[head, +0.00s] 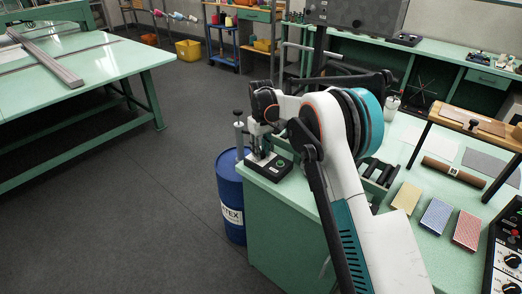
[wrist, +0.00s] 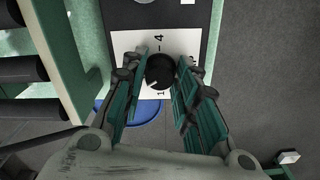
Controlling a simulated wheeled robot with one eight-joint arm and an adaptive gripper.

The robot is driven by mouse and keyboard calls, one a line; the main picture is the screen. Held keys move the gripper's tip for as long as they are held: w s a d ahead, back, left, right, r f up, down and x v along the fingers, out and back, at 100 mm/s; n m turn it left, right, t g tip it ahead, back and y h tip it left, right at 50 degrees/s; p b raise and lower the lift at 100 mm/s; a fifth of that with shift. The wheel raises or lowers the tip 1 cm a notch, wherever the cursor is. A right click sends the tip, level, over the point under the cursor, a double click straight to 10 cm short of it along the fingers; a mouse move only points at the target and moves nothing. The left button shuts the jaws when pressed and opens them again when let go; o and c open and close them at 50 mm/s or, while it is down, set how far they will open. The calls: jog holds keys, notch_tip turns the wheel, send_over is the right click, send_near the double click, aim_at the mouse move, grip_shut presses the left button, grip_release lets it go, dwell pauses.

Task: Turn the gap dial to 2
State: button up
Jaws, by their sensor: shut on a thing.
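The gap dial (wrist: 160,71) is a round black knob on a white plate with printed marks. In the wrist view a 4 shows above it and what looks like a 1 below; other marks are partly hidden by the fingers. A white pointer line on the knob points toward the lower left. My gripper (wrist: 162,60) has its green-lined fingers on either side of the knob, shut on it. In the head view my gripper (head: 256,150) is over a dark box (head: 268,168) at the bench corner, and the dial is hidden there.
A blue drum (head: 231,200) stands on the floor beside the green bench (head: 285,225). A rack with black rollers (head: 378,172) and several coloured pads (head: 436,216) lie to the right on the bench. The floor at left is clear up to a green table (head: 100,58).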

jog(key=o, duration=1.1)
jog(key=shift+r, duration=0.1)
notch_tip(320, 180, up, 12)
jog(key=shift+f, duration=0.1)
